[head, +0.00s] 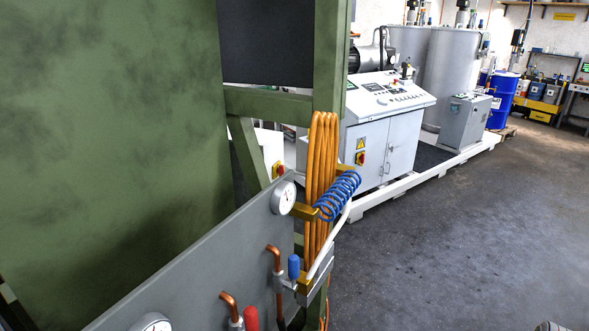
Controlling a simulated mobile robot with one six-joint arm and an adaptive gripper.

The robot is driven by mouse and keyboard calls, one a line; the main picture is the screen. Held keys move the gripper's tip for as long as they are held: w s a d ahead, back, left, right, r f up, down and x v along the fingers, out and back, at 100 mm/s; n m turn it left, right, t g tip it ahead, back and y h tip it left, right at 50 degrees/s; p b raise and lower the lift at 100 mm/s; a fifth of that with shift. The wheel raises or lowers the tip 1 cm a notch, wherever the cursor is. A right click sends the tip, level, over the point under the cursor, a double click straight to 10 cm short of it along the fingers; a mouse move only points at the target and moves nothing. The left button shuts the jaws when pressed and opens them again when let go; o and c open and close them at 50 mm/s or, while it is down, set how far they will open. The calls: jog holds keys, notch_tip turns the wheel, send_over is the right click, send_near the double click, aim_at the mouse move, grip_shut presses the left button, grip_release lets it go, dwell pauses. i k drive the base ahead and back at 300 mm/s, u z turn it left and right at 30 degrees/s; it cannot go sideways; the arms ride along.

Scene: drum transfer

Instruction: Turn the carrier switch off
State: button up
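A red-and-yellow rotary switch (360,158) sits on the front of the white control cabinet (370,140), below a yellow warning triangle. A second red-and-yellow switch (279,170) shows on a white box partly hidden behind the green frame. I see no label telling which one is the carrier switch, and the knob positions are too small to read. My gripper is not in view.
A grey panel with gauges (283,198), copper pipes (274,257), coiled orange hose (319,190) and blue coil (337,196) fills the near left beside a large green structure (110,120). A white skid rail (400,184) edges the cabinet. The floor (460,245) at right is mostly clear.

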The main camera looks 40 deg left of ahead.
aim_at(281, 169)
jog(key=i, duration=1.2)
jog(key=u, duration=1.2)
